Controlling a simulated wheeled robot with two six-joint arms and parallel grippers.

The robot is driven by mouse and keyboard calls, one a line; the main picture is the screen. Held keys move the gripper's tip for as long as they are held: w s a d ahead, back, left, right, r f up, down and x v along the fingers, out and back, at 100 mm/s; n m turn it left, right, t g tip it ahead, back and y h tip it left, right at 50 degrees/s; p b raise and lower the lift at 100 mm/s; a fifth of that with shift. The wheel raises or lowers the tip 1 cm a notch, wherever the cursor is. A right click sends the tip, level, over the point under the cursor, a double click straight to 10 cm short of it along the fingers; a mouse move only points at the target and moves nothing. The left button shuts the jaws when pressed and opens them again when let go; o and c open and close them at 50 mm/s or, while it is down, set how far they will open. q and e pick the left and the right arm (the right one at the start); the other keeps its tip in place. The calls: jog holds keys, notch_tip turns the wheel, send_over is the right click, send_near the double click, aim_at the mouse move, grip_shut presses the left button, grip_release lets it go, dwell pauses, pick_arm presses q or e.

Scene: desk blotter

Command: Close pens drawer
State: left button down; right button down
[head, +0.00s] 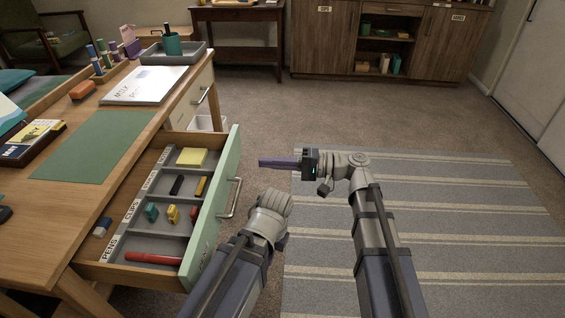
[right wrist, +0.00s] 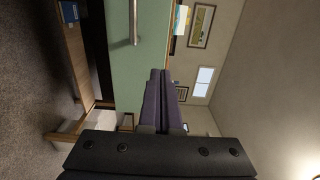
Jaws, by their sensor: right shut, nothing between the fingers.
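The pens drawer (head: 150,245) is pulled out from the wooden desk, its tray open to view with a "PENS" label. Its green front (head: 214,205) carries a metal handle (head: 232,198). In the right wrist view the green front (right wrist: 148,50) and the handle (right wrist: 134,22) show ahead of the fingers. My right gripper (head: 260,163) is shut and empty, just right of the drawer front near its far end, with a small gap seen from the head. It also shows in the right wrist view (right wrist: 158,73). My left arm is near the handle, its fingers hidden.
The tray holds a red pen (head: 153,258), yellow notes (head: 192,156) and small clips. The desk top (head: 40,215) bears a green blotter (head: 98,145) and a whiteboard (head: 145,84). A striped rug (head: 450,220) lies on clear floor at the right.

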aim_at(228, 160)
jog(key=a, duration=0.7)
jog(key=shift+w+a, duration=0.15)
jog(key=shift+a, duration=0.25)
